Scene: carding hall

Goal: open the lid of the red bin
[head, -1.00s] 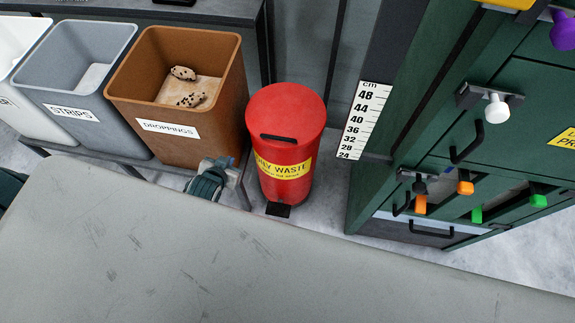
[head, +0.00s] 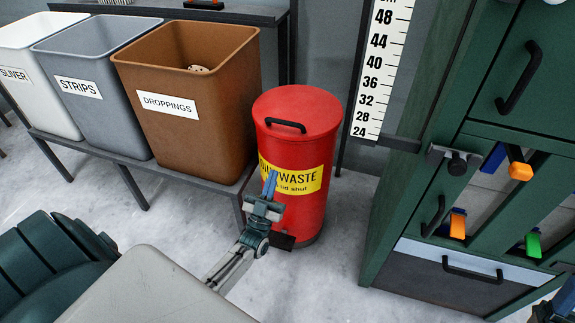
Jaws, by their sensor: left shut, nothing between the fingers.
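The red bin (head: 310,215) stands on the floor, upright, with a yellow waste label (head: 308,182) on its front. Its round red lid (head: 300,103) is down and has a black handle (head: 285,125). A black pedal (head: 283,241) is at the foot of the bin. My left gripper (head: 270,183) is shut and empty, in front of the bin, and covers part of the label, below the lid. I cannot tell whether it touches the bin. Part of my right arm (head: 557,305) shows at the lower right corner; its jaws cannot be made out.
Left of the bin, a bench holds a brown droppings bin (head: 185,85), a grey strips bin (head: 95,80) and a white sliver bin (head: 30,70). A height scale (head: 378,75) and a green cabinet (head: 415,165) stand to the right. A grey surface (head: 150,290) lies in front.

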